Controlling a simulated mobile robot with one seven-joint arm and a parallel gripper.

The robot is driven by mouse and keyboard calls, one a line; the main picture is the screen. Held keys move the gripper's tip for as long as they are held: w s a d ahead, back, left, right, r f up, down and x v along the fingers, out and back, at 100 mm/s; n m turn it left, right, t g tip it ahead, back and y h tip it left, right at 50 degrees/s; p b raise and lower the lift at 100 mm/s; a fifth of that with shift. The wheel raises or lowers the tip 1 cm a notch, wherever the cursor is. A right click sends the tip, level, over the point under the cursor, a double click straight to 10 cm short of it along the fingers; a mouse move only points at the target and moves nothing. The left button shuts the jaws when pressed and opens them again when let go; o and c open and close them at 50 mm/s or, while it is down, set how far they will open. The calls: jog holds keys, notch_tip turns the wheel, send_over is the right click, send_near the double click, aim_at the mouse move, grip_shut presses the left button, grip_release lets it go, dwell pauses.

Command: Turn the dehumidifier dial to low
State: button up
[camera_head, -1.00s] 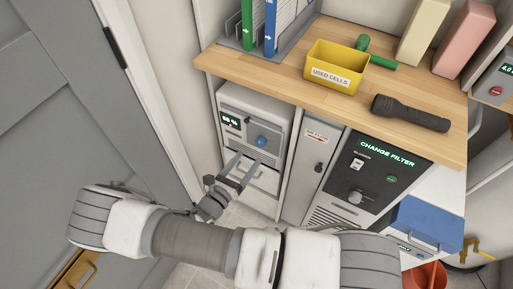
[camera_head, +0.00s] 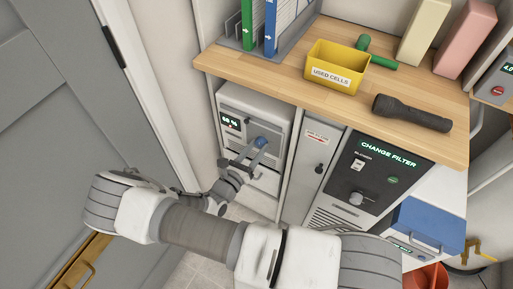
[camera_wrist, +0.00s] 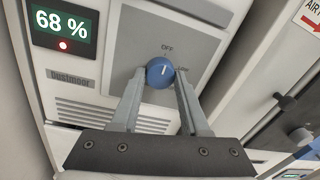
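The dehumidifier (camera_head: 254,104) is a pale box under the wooden counter. Its blue round dial (camera_wrist: 160,73) sits on a grey panel in the wrist view, with "OFF" printed above it. My gripper (camera_wrist: 161,77) has one finger on each side of the dial, apparently touching both sides. In the head view my gripper (camera_head: 258,147) reaches the dial (camera_head: 261,142) from below left, partly covering it.
A narrow door panel (camera_head: 313,165) and a dark "CHANGE FILTER" unit (camera_head: 372,180) stand right of the dehumidifier. The counter (camera_head: 285,78) above holds a yellow "USED CELLS" bin (camera_head: 334,72) and a black flashlight (camera_head: 411,113). A grey door (camera_head: 60,110) is at left.

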grip_shut()
jog(key=shift+m, duration=0.4)
jog(key=m+p, duration=0.1)
jog(key=m, duration=0.1)
jog(key=shift+r+m+p, duration=0.15)
jog(key=shift+m+p, duration=0.15)
jog(key=m+p, duration=0.1)
jog(key=m, duration=0.2)
jog(key=shift+m, duration=0.3)
jog(key=m+p, duration=0.1)
jog(key=m, duration=0.2)
jog(key=shift+y+p, duration=0.3)
jog(key=shift+p, duration=0.1)
jog(key=shift+m+p, duration=0.55)
jog(key=shift+m, duration=1.05)
